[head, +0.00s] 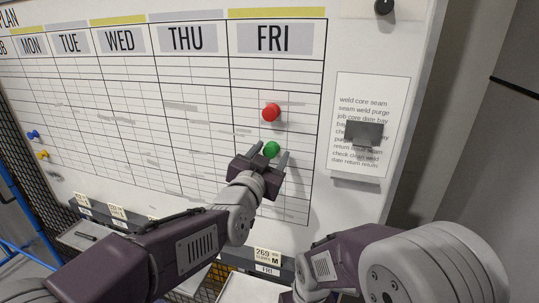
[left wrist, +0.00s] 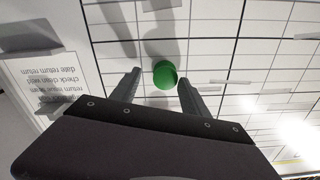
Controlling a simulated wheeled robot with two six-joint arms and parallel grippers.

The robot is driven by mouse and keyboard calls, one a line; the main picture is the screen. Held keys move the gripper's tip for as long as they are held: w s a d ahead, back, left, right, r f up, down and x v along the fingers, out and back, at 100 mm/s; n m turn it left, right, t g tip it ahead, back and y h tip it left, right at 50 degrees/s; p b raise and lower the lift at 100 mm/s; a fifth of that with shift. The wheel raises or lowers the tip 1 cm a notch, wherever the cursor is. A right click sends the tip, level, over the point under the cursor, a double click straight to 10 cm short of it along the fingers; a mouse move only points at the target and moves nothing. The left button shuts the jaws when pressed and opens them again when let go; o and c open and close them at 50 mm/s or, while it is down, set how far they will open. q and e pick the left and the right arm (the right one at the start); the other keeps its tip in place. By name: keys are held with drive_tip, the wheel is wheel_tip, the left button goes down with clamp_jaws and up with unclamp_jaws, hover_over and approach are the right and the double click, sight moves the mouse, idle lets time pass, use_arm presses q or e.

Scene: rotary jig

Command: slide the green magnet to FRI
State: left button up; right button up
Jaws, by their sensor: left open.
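The green magnet (head: 271,149) is on the whiteboard planner (head: 205,120), in the FRI column (head: 275,39), below a red magnet (head: 271,112). My left gripper (head: 270,157) is open at the green magnet, with one finger on each side of it. In the left wrist view the green magnet (left wrist: 165,74) shows between and just beyond the fingertips of the left gripper (left wrist: 160,82), with gaps on both sides. My right arm shows at the lower right of the head view, but I cannot make out its gripper's fingers.
A paper list (head: 368,110) with a dark clip on it hangs right of the FRI column. Blue (head: 33,134) and yellow (head: 43,154) magnets sit at the far left. Labelled trays (head: 262,262) line the board's bottom. The grid left of my gripper is clear.

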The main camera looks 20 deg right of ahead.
use_arm(q)
drive_tip(key=shift+a+f, duration=0.1)
drive_tip(key=shift+s+a+b, duration=0.25)
drive_tip(key=shift+s+b, duration=0.05)
drive_tip(key=shift+b, duration=0.05)
drive_tip(key=b+v, duration=0.2)
drive_tip(key=v, duration=0.6)
drive_tip(key=shift+s, duration=0.1)
